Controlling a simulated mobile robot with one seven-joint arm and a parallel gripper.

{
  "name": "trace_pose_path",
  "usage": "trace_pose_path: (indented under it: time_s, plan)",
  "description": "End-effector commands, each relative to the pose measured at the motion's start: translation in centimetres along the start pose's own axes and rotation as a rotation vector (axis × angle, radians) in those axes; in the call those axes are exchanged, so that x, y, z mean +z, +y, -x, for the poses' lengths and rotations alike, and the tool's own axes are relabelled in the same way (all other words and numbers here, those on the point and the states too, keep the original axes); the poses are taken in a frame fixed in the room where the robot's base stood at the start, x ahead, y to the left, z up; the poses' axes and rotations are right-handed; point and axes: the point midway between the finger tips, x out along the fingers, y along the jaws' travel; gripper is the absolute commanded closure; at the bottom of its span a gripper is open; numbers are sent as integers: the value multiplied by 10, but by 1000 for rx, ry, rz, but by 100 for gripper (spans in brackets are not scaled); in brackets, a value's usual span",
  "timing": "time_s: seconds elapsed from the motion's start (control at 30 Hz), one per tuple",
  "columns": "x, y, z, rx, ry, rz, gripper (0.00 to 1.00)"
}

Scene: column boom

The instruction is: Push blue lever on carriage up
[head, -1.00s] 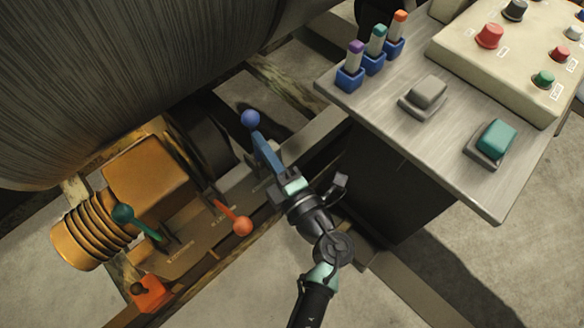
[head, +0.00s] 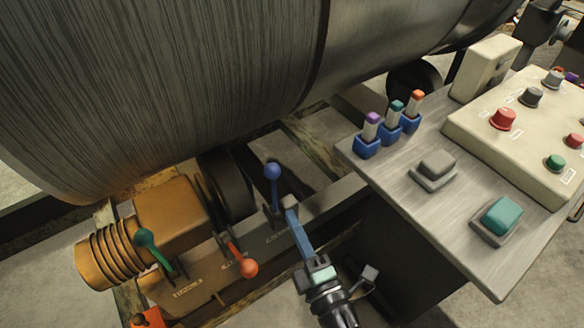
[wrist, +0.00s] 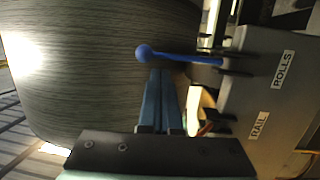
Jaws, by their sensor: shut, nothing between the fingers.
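The blue lever (head: 273,188), with a round blue knob, stands nearly upright in the head view on the rusty carriage (head: 215,268). In the wrist view, the lever (wrist: 185,58) runs sideways from its knob to a slotted plate labelled ROLLS. My gripper (head: 291,214) is shut and empty, its long blue fingers close together. The fingertips are just right of the lever's lower part in the head view. In the wrist view, the fingertips (wrist: 161,72) end right beside the shaft near the knob. I cannot tell whether they touch it.
A green lever (head: 147,240) and an orange lever (head: 247,266) stand left on the same carriage. A large grey roll (head: 160,80) lies behind. A control desk (head: 440,215) with buttons and switches is at right.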

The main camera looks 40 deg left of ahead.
Motion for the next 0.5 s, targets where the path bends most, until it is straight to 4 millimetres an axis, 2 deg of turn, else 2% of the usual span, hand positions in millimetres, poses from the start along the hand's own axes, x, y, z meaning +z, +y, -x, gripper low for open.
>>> trace_pose_path:
  time_s: [0.03,0.2,0.33,0.5]
  plan:
    - [0,1,14,-2,-2,-1,100]
    - [0,4,48,-2,-1,-1,100]
    - [0,5,65,-1,-1,-1,100]
    - [0,5,74,-2,0,-1,100]
